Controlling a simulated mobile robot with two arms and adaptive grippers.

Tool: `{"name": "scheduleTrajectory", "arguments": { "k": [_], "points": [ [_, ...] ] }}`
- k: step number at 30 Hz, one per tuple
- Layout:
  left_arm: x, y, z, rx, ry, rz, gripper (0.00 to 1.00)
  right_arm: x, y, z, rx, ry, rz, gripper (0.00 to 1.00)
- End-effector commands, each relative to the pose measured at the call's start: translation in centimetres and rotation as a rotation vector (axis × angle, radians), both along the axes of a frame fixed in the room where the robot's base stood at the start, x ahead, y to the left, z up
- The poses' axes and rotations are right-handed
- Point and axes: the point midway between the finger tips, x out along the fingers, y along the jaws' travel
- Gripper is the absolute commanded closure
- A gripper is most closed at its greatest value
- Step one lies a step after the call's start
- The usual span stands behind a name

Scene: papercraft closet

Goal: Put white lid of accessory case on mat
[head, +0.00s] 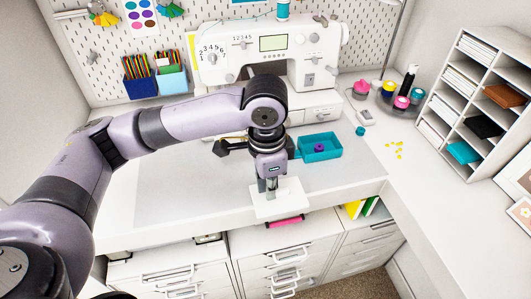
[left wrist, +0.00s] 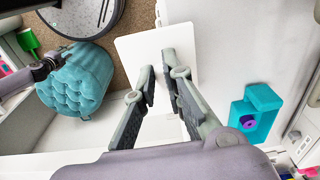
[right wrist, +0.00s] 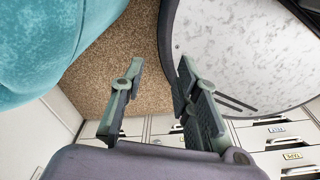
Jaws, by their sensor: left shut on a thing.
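The white lid (head: 292,203) is a flat, thin square held in my left gripper (head: 267,188), over the front edge of the white desk. The lid also shows in the left wrist view (left wrist: 180,45), its edge at the fingertips. The teal accessory case (head: 323,149) sits open on the desk behind and right of the lid, with a purple spool (head: 319,148) inside. A pale grey mat (head: 170,180) lies on the desk left of the lid, partly hidden by my left arm. My right gripper (right wrist: 160,72) is open and empty above the floor.
A white sewing machine (head: 300,45) stands at the back. Yellow bits (head: 396,150) and a turntable of bottles (head: 385,98) are on the right, near a shelf unit (head: 470,85). Drawers are below. A teal pouf (left wrist: 75,80) is on the floor.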

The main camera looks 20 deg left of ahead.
Motion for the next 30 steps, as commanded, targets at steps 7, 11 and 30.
{"name": "scheduleTrajectory", "arguments": {
  "k": [7, 11, 30],
  "points": [
    [5.6, 4.1, 0.4, 0.003, 0.001, 0.009, 1.00, 0.0, 0.0, 1.8, 0.000, 0.000, 0.000, 0.71],
    [8.1, 5.9, 0.3, 0.001, 0.000, 0.007, 1.00, 0.0, 0.0, 2.5, 0.000, -0.001, 0.000, 0.71],
    [10.1, 7.4, -3.5, 0.000, 0.000, 0.000, 1.00, 0.0, 0.0, 4.1, 0.000, -0.001, 0.000, 0.71]
  ]
}}
